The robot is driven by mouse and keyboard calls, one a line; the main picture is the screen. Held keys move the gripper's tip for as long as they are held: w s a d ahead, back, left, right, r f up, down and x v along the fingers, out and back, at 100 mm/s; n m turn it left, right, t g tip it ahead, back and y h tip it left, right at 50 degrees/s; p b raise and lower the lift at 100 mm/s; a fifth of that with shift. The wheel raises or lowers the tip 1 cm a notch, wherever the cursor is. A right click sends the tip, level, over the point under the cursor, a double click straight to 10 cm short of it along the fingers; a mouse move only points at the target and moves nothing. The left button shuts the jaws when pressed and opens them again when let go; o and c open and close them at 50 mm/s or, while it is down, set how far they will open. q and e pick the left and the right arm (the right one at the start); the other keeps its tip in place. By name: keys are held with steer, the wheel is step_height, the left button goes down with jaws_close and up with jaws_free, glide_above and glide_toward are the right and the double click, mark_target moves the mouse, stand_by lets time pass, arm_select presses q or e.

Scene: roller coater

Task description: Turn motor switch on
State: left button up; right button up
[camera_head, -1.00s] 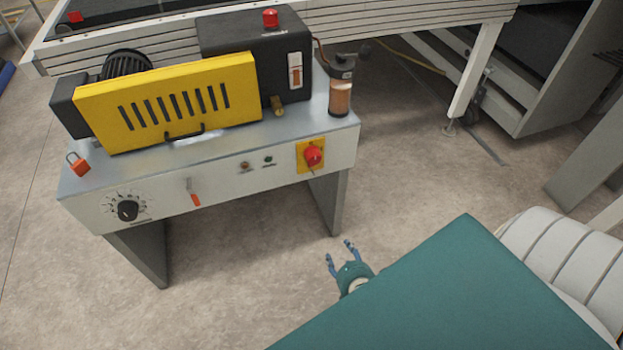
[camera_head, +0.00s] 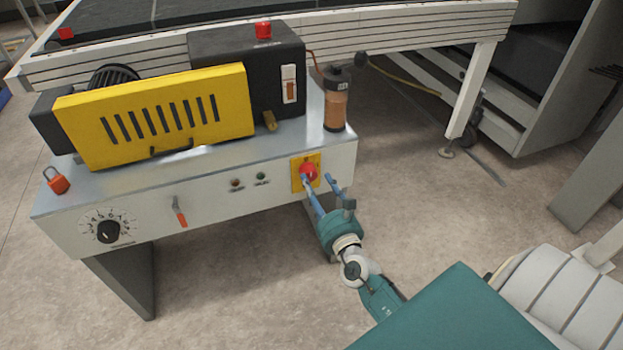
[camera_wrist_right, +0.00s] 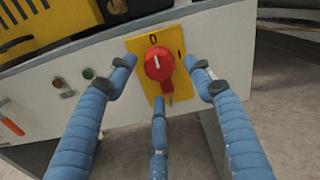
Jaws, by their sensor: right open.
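A red rotary switch (camera_head: 309,172) sits on a yellow plate (camera_head: 297,184) at the right end of the machine's white front panel. In the right wrist view the red switch (camera_wrist_right: 159,64) is seen close up, with a "0" mark above it and another mark at the upper right. My right gripper (camera_head: 319,180) is open at the switch, its blue fingers spread. In the wrist view two fingers lie either side of the yellow plate and one below; contact with the knob cannot be told. My left gripper is not in view.
The front panel also carries a black dial (camera_head: 108,232), an orange-tipped lever (camera_head: 180,214) and two small indicators (camera_head: 248,179). A yellow guard (camera_head: 155,117), an orange padlock (camera_head: 57,181) and a brown cylinder (camera_head: 335,101) are on top. Floor in front is clear.

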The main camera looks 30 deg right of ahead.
mark_target(311, 178)
steer(key=shift+x, duration=1.95)
